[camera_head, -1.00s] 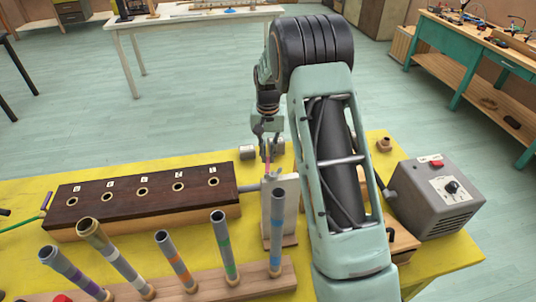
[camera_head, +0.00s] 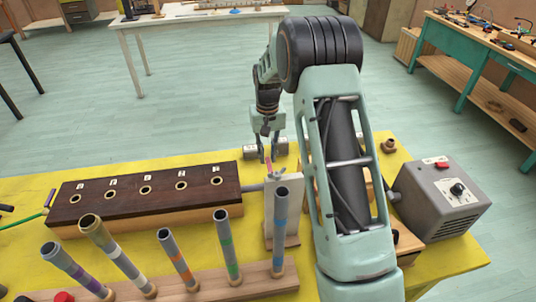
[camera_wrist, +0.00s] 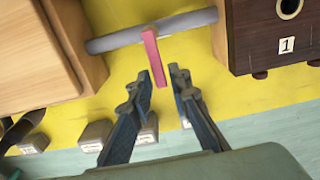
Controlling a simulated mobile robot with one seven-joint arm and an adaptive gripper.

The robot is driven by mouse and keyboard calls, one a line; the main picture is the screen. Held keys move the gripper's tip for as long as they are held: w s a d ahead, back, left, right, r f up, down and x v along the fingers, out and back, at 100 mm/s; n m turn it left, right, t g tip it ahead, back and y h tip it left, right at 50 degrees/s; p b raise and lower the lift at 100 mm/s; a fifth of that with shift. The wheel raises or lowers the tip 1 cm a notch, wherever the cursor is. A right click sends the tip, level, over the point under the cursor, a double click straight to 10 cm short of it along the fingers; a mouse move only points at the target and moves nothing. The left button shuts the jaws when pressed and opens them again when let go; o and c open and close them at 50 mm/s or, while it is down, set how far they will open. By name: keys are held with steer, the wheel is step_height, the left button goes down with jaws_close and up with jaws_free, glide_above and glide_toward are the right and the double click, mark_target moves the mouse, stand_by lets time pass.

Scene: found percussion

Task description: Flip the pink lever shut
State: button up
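The pink lever (camera_wrist: 154,56) is a short flat bar on a grey pipe (camera_wrist: 125,39) in the wrist view. It sticks out crosswise from the pipe toward my gripper. In the head view the pink lever (camera_head: 268,169) is small, at the top of a pale upright board. My gripper (camera_wrist: 162,72) is open, with its two fingertips apart. In the wrist view the lever's free end appears in the gap between the fingertips. I cannot tell whether either finger touches it. The head view shows my gripper (camera_head: 267,157) pointing down just above the lever.
A dark-topped wooden box with several numbered holes (camera_head: 145,190) lies left of the lever. Several upright tubes on a wooden rail (camera_head: 240,285) stand in front. A grey box with a red switch (camera_head: 445,200) is at right. Small grey blocks (camera_head: 280,146) sit behind my gripper.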

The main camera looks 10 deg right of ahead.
mark_target(268, 159)
steer(key=shift+o, duration=0.9)
step_height(268, 159, up, 12)
steer(key=shift+r, duration=0.1)
